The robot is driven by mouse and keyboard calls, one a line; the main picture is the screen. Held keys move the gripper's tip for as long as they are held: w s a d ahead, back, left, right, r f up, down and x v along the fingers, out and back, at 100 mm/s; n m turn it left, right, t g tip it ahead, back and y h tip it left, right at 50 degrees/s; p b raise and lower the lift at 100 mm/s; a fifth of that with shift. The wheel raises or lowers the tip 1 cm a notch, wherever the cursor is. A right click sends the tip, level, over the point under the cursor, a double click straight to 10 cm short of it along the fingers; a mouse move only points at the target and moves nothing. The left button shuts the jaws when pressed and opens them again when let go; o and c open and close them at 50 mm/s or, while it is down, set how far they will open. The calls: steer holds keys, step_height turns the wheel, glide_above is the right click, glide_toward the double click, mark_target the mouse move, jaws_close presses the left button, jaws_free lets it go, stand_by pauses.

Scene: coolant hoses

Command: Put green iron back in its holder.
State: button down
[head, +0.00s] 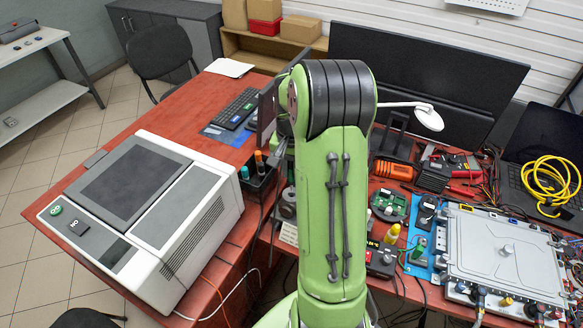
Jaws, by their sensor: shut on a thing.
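My green arm (335,200) rises through the middle of the head view and bends at a dark ribbed joint. It covers the part of the bench behind it. I cannot make out my gripper's jaws or what they hold; they are hidden behind the arm. A dark open box (262,188) stands just left of the arm, holding a teal-capped item (245,173) and an orange-capped item (258,158). I cannot tell whether this box is the iron's holder. I cannot identify the green iron in this view.
A large grey machine (150,215) fills the left bench. Right of my arm lie an orange tool (394,170), green circuit boards (390,205), cables and a metal-plated unit (505,255) on a blue mat. A wide monitor (430,75) stands behind. Red bench surface is bare near the keyboard (237,108).

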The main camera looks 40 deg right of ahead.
mark_target(291, 180)
steer(key=shift+f, duration=0.1)
steer(key=shift+f+b, duration=1.15)
steer(key=shift+f, duration=0.3)
steer(key=shift+f+b, duration=0.85)
steer(key=shift+f, duration=0.25)
steer(key=shift+f, duration=0.1)
steer(key=shift+c, duration=1.8)
jaws_free()
